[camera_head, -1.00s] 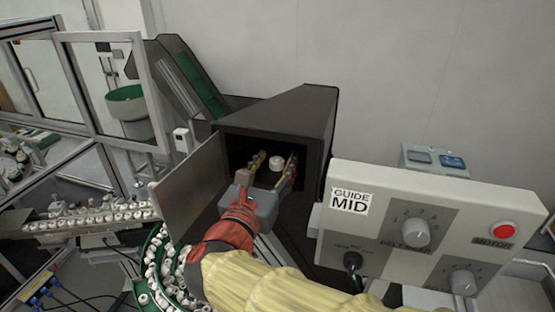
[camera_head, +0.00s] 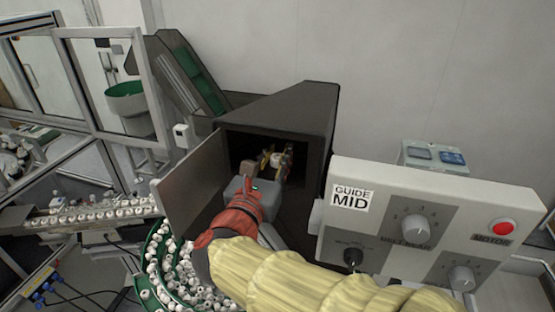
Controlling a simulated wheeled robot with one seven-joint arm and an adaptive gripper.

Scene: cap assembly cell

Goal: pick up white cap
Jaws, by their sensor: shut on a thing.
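The white cap (camera_head: 276,159) is inside the dark box (camera_head: 318,112), just behind its open front. My gripper (camera_head: 276,160) reaches in through the opening with its fingers closed around the cap. Only part of the cap shows between the fingers. The inside of the box is dark, and I cannot tell whether the cap touches the box floor.
A door panel (camera_head: 187,187) stands open left of the box. A control panel (camera_head: 420,225) with knobs and a red button is close on the right. Below left, a green bowl feeder (camera_head: 150,245) holds many caps. A conveyor (camera_head: 100,214) carries caps further left.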

